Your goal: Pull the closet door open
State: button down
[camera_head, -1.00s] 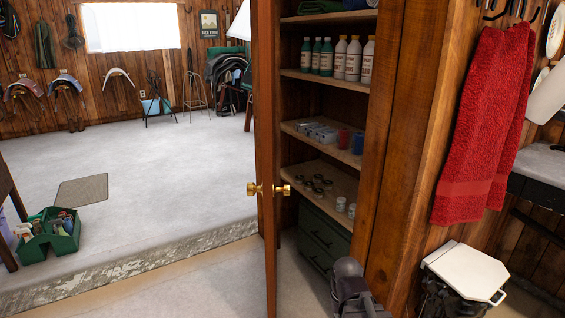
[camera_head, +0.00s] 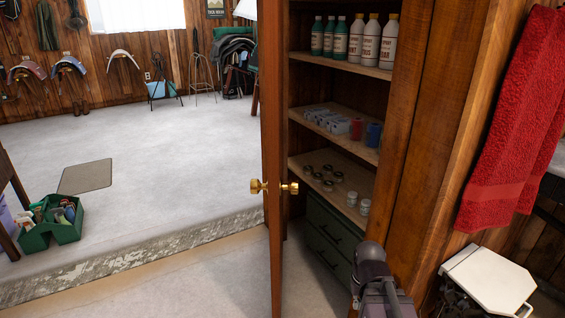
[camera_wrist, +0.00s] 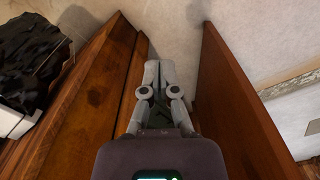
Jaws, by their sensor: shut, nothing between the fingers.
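The wooden closet door (camera_head: 273,120) stands open, seen nearly edge-on in the head view, with brass knobs (camera_head: 289,188) on both faces. In the wrist view the door (camera_wrist: 240,105) is a brown panel right of my gripper (camera_wrist: 158,68). My gripper's fingers are together with nothing between them. They point into the gap between the door and the wooden closet frame (camera_wrist: 95,95) on the left, apart from the door panel. In the head view part of my arm shows low, at the closet opening; the fingertips are hidden there.
The closet shelves (camera_head: 335,113) hold bottles, jars and small boxes above a green drawer unit (camera_head: 327,240). A red towel (camera_head: 510,120) hangs at right above a white-lidded bin (camera_head: 488,278). A green caddy (camera_head: 50,232) sits at left. A raised floor edge (camera_head: 130,262) runs left of the door.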

jog(key=shift+d, duration=0.15)
jog(key=w+a+r+m+y+p, duration=0.3)
jog(key=w+r+m+p, duration=0.2)
jog(key=w+r+p, duration=0.3)
jog(key=w+a+r+m+y+p, duration=0.3)
jog(key=w+r+m+p, duration=0.3)
jog(key=r+p, duration=0.7)
jog(key=w+a+r+m+y+p, duration=0.3)
jog(key=w+a+r+m+p, duration=0.2)
jog(key=w+r+p, duration=0.5)
notch_tip(320, 180, up, 7)
jog(key=shift+w+f+m+p, duration=0.2)
jog(key=shift+w+m+p, duration=0.1)
jog(key=shift+m+p, duration=0.35)
jog(key=shift+a+f, duration=0.1)
jog(key=shift+f, duration=0.05)
